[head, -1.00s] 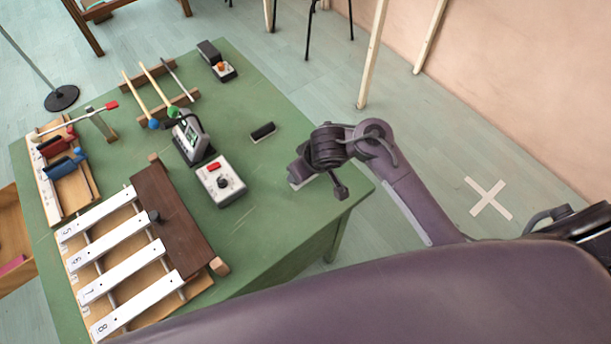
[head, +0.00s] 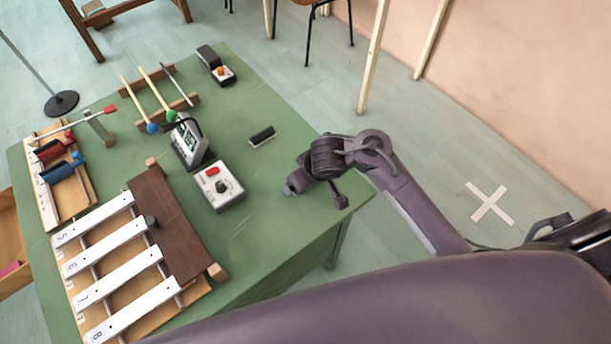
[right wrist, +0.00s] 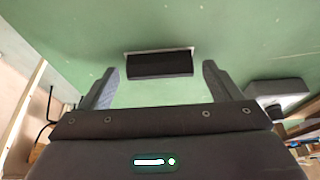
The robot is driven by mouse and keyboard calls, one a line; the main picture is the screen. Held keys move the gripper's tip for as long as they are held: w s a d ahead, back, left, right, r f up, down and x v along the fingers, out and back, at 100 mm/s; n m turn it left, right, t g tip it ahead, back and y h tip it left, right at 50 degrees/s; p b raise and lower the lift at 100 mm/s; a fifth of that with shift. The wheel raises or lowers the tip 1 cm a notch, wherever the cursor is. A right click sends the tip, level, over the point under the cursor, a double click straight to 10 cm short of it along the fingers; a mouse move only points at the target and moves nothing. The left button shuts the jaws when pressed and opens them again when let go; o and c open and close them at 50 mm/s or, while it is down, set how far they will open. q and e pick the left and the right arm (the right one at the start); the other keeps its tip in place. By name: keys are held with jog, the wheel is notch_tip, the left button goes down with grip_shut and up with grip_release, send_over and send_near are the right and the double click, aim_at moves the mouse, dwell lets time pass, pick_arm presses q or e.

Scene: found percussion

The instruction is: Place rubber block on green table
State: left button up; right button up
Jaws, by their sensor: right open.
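The rubber block (head: 262,136) is a small black bar with a pale edge. It lies on the green table (head: 285,110), near the table's right side. In the right wrist view the block (right wrist: 160,64) lies ahead of the fingertips, roughly centred between them, with a pale strip along its far edge. My right gripper (head: 290,189) is low over the table's right part, nearer to me than the block and apart from it. Its two fingers are spread, with nothing between them. My left gripper is not in view.
A grey box with a red button (head: 220,186) and a small display device (head: 190,142) stand left of the block. Mallets (head: 155,98) lie on a wooden rack behind. A chime-bar instrument (head: 118,262) fills the near left. Bare table surrounds the block.

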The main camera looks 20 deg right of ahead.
jog(key=p+v, duration=0.8)
jog(key=v, duration=0.4)
jog(key=shift+r+p, duration=0.15)
jog(key=shift+p, duration=0.2)
